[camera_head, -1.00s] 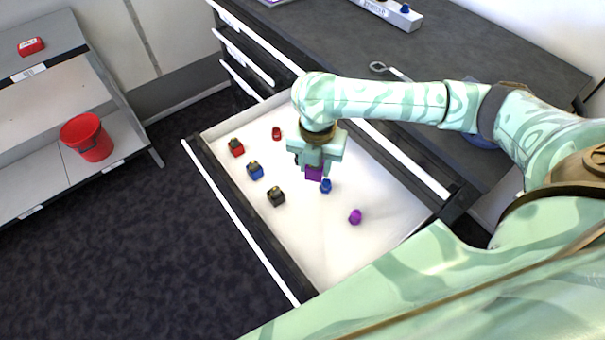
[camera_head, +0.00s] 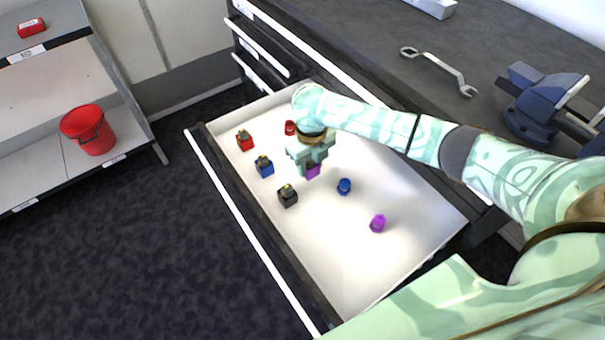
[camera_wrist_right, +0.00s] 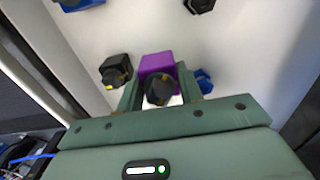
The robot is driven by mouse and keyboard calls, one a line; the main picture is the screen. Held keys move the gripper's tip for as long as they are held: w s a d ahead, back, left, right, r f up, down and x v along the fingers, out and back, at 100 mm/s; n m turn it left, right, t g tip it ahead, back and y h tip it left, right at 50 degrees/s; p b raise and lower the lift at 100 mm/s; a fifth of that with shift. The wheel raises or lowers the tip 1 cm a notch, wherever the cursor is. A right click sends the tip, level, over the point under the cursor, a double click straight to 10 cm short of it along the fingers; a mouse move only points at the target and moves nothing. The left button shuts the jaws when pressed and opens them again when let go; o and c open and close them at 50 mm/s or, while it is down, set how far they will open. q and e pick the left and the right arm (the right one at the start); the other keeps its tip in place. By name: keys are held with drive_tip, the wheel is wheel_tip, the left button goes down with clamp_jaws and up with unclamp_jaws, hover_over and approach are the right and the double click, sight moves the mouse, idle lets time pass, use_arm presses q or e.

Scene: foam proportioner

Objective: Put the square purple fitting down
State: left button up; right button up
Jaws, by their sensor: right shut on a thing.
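The square purple fitting (camera_head: 314,172) is between the fingers of my right gripper (camera_head: 309,167), over the white floor of the open drawer (camera_head: 330,262). In the right wrist view the purple fitting (camera_wrist_right: 157,64) shows with a dark round part facing the camera, and my right gripper (camera_wrist_right: 160,95) is shut on it. I cannot tell whether the fitting touches the drawer floor. My left gripper is not in view.
Square red (camera_head: 245,142), blue (camera_head: 264,168) and black (camera_head: 287,197) fittings stand along the drawer's left side. The drawer's front right is clear.

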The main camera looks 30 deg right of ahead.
drive_tip(key=shift+w+a+f+b, duration=0.15)
drive_tip(key=shift+w+f+b, duration=0.4)
drive_tip(key=shift+w+f, duration=0.45)
wheel_tip(320, 180, down, 4)
drive_tip(key=shift+w+r+b, duration=0.1)
drive_tip(key=shift+r+b, duration=0.05)
drive_tip(key=shift+b, duration=0.8)
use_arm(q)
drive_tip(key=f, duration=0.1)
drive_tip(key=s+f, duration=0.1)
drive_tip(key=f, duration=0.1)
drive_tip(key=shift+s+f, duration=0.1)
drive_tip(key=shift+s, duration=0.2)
use_arm(e)
drive_tip(key=shift+r, duration=0.2)
drive_tip(key=shift+f, duration=0.15)
drive_tip(key=o, duration=1.1)
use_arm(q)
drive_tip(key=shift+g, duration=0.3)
use_arm(e)
drive_tip(key=shift+o, duration=0.2)
